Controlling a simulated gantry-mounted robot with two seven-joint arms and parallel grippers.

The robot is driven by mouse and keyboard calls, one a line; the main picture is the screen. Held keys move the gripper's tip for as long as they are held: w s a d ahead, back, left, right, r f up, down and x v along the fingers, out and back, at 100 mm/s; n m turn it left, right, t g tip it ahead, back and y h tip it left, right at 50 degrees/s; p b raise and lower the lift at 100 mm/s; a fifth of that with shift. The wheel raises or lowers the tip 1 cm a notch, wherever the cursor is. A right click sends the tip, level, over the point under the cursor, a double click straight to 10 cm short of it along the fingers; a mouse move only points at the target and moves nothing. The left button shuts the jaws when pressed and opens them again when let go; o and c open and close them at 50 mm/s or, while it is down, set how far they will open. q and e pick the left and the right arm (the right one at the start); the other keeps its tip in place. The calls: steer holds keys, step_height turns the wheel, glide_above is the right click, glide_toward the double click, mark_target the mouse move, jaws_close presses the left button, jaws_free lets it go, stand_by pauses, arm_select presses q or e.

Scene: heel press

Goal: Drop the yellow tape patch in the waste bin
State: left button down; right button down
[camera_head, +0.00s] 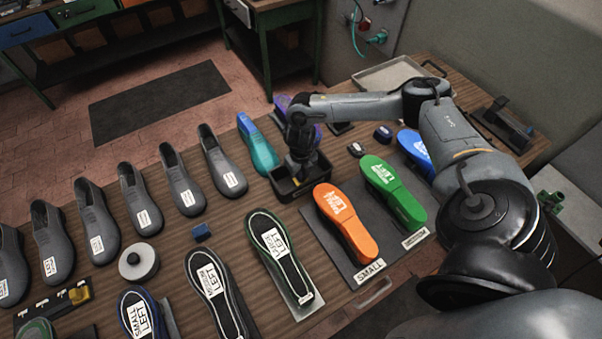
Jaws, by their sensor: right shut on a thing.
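The waste bin looks to be the dark open box (318,183) in the middle of the table. My right gripper (298,180) points straight down into its opening, with its fingertips at about rim level or below. A small yellow spot, the tape patch (297,181), shows at the fingertips, and the gripper is shut on it. The fingers and the bin wall hide most of the patch. My left gripper is not in view.
Orange (345,222) and green (394,192) shoe forms lie on a dark mat right of the bin. A teal form (258,145) stands just left. Several grey shoes (182,180) line the left side. A grey tray (388,75) lies behind my right arm.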

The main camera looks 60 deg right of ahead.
steer(key=shift+f, duration=0.2)
steer(key=c, duration=1.3)
jaws_free()
steer(key=shift+r, duration=0.1)
steer(key=shift+r, duration=0.55)
steer(key=shift+r+p, duration=1.1)
steer(key=shift+r, duration=4.5)
